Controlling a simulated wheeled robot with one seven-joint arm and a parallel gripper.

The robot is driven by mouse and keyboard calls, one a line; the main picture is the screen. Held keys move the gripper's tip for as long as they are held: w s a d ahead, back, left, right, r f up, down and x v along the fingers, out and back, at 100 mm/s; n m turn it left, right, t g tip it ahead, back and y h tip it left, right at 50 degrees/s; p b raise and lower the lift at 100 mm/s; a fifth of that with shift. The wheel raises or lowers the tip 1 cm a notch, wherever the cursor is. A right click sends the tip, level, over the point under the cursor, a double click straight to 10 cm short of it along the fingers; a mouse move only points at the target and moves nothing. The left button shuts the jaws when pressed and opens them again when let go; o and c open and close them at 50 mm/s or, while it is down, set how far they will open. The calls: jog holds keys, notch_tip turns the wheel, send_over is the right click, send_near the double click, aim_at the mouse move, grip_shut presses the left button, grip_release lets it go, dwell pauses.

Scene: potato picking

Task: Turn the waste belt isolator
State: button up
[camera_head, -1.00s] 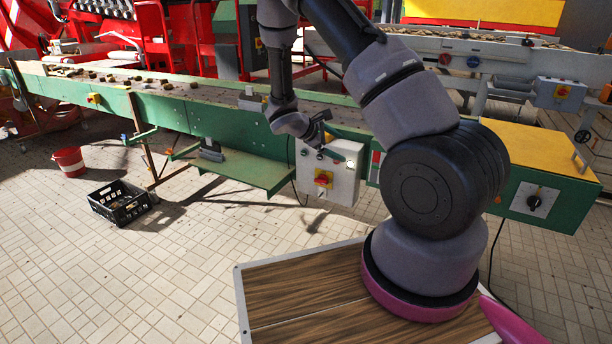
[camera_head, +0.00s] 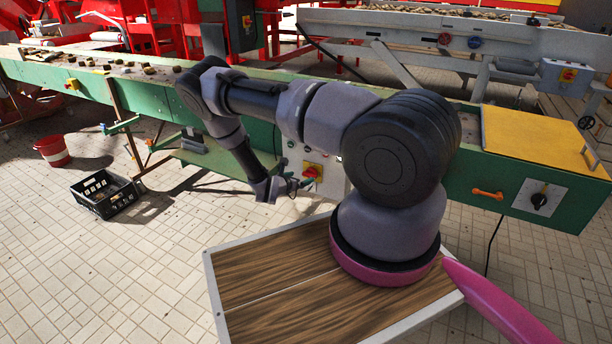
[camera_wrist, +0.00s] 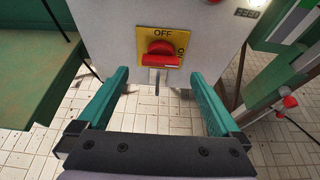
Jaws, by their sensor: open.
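A red rotary switch (camera_wrist: 158,55) sits on a yellow plate (camera_wrist: 181,38) on the front of a light grey control box (camera_wrist: 112,22). The plate reads OFF at the top and what looks like ON at the right. The red grip lies roughly level across the plate. In the head view the switch (camera_head: 312,171) shows just beyond my gripper (camera_head: 292,187). In the wrist view my gripper (camera_wrist: 158,78) is open and empty, its green fingers apart below and either side of the switch. I cannot tell whether they touch the box.
A black knob (camera_head: 538,201) sits on a white plate at the green conveyor's right end, beside an orange handle (camera_head: 488,194). Another red-yellow switch (camera_head: 72,84) is at the far left. A black crate (camera_head: 104,195) and red bucket (camera_head: 53,151) stand on the floor.

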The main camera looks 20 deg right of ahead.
aim_at(309, 174)
jog(key=x, duration=0.6)
jog(key=shift+w+d+f, duration=0.15)
jog(key=shift+w+d, duration=0.05)
jog(key=shift+d, duration=0.05)
jog(key=c, duration=1.2)
